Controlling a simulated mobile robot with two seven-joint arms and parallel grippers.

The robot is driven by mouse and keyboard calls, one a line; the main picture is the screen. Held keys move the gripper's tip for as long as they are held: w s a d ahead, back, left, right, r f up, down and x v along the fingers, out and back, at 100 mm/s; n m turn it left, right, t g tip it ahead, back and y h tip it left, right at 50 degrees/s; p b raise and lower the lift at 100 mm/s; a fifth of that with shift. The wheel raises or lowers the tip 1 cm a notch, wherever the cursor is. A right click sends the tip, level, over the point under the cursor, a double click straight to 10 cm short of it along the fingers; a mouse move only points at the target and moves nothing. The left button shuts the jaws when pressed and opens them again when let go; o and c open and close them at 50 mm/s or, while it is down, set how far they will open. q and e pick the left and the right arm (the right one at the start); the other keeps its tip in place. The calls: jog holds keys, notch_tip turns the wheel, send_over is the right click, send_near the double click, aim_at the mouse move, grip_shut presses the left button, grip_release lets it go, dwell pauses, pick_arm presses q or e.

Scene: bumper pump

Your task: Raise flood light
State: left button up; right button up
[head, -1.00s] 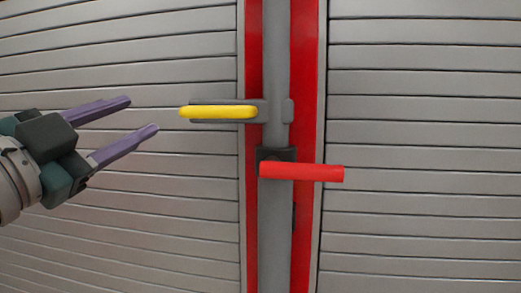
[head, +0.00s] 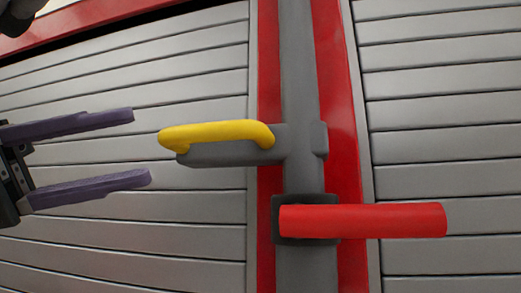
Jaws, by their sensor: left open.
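A grey vertical pole (head: 298,90) runs down the middle of the head view. A yellow handle (head: 215,132) on a grey bracket (head: 215,155) sticks out to the left of the pole. Below it, a red bar (head: 365,220) points right from a dark clamp (head: 300,238) on the pole. My left gripper (head: 142,147) is open and empty, its two purple fingers pointing right. The fingertips lie just left of the yellow handle in the picture, apart from it. The light itself and my right gripper do not show.
Grey slatted shutters (head: 120,110) fill both sides, with red vertical strips (head: 340,90) beside the pole. A red edge (head: 100,25) crosses the top left. Nothing stands between my left gripper and the yellow handle.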

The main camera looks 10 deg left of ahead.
aim_at(178, 137)
pick_arm(q)
jog(key=p+x, duration=0.1)
jog(key=x, duration=0.1)
jog(key=p+x, duration=0.2)
jog(key=x, duration=0.1)
jog(key=p+x, duration=0.2)
jog(key=shift+d+r, duration=0.2)
jog(key=shift+r, duration=0.15)
jog(key=shift+w+d+f, duration=0.15)
jog(key=shift+w+d, duration=0.05)
jog(key=shift+d, duration=0.25)
jog(key=shift+c, duration=0.2)
grip_shut()
dwell(0.4)
